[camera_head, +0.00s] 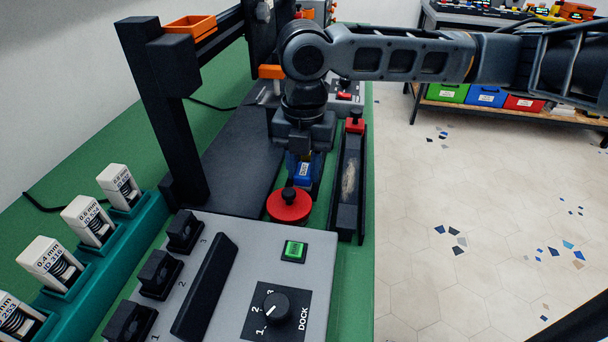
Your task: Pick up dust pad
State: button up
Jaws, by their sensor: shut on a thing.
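My gripper (304,178) points down over the narrow strip between the dark printer bed and the long black tray. It is shut on a small blue block with a pale label (304,168), apparently the dust pad. The fingers and the gripper body hide part of the block. A red disc with a black knob (289,206) sits just in front of the block; I cannot tell whether they touch.
A grey dock panel (315,260) with a dial and green button fills the front. A long black tray (348,185) lies right of my gripper. Several white nozzle boxes (92,220) stand in a teal rack at left. A black printer post (165,110) rises behind. Open floor lies right.

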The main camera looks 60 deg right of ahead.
aim_at(307, 166)
jog(key=c, duration=0.3)
jog(key=shift+r, duration=0.45)
jog(key=r, duration=0.2)
jog(key=d+r, duration=0.1)
jog(key=shift+r, duration=0.35)
jog(key=s+d+r, duration=0.1)
jog(key=d+r, duration=0.5)
jog(key=d, duration=0.4)
jog(key=shift+d+r, duration=0.25)
jog(key=shift+d, duration=0.1)
